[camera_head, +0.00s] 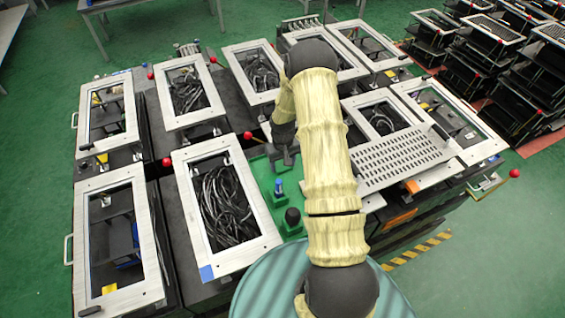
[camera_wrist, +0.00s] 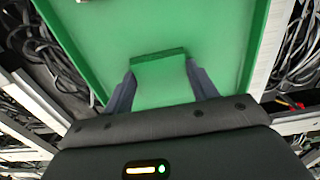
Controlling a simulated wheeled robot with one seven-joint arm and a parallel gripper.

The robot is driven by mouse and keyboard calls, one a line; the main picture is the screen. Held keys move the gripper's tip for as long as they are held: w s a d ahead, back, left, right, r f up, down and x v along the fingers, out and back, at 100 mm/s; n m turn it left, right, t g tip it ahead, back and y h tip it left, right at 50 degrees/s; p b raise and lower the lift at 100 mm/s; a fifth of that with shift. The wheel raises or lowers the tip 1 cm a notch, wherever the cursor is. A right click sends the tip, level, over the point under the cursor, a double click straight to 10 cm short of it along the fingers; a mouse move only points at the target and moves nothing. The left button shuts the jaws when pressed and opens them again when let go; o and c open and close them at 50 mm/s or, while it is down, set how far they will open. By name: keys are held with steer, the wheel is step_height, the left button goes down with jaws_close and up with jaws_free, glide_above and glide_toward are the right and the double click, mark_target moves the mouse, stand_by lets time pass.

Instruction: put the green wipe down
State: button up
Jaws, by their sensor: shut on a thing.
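The green wipe (camera_wrist: 160,82) is a flat green piece between the two dark fingers of my gripper (camera_wrist: 160,80) in the wrist view. My gripper is shut on it. Right behind it is a green tray-like surface (camera_wrist: 215,35) with raised edges, of nearly the same colour. I cannot tell whether the wipe touches that surface. In the head view my gripper (camera_head: 284,158) is over the far part of the green tray (camera_head: 262,176), and the wipe cannot be made out there.
On the tray's near part stand a blue-topped piece (camera_head: 278,187) and a black knob (camera_head: 292,216). Open frames with cables (camera_head: 220,205) lie to the left. A perforated plate (camera_head: 405,155) lies to the right. Red-knobbed levers (camera_head: 247,135) stick up between the frames.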

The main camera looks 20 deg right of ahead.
steer(key=shift+s+f, duration=0.15)
steer(key=shift+f, duration=0.15)
